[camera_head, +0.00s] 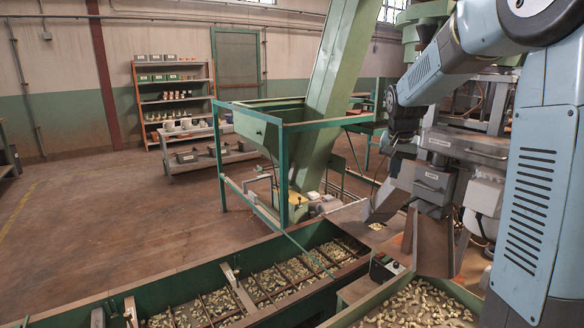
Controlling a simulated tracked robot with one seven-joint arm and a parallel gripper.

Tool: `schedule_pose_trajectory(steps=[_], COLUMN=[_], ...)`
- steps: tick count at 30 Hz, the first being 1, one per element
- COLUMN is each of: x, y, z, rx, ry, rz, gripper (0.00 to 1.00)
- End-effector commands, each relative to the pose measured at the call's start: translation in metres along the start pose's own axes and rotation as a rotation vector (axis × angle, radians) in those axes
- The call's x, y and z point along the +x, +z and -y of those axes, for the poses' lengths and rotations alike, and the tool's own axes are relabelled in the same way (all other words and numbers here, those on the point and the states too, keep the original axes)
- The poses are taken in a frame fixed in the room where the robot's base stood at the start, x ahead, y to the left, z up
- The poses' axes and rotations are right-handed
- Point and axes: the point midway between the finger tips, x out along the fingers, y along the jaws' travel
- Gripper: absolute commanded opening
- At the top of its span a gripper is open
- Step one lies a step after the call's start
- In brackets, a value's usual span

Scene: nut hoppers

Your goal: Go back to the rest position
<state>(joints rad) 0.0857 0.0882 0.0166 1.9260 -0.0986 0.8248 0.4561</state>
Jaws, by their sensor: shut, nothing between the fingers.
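My arm comes in from the right edge, with pale blue links, and bends down at a dark wrist joint. My gripper (378,212) appears as a small grey shape below that wrist, pointing down in front of the grey sorting machine. It is shut and holds nothing that I can see. Its fingertips are small and partly blend with the machine behind. The long green trough (110,318) with nuts crosses the foreground, below and left of the gripper. A second green hopper of nuts (352,317) lies at the bottom right.
A green-framed hopper (244,125) with a sloping conveyor (342,55) stands left of my gripper. The grey machine (431,184) is close to my arm. A shelf rack (137,100) and a low bench (181,165) stand at the back. The floor at left (100,215) is clear.

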Motion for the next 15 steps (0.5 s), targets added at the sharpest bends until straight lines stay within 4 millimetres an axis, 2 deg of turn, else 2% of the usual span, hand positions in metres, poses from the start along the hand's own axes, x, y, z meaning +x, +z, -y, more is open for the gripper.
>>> schedule_pose_trajectory(steps=[1,6,15], x=[-0.012,-0.042,-0.085], y=[0.010,0.041,0.101], z=[-0.003,-0.012,-0.030], rx=[-0.014,-0.065,-0.157], ry=[-0.006,-0.022,-0.050], rz=[-0.008,-0.026,-0.058], gripper=[0.00,0.00,0.00])
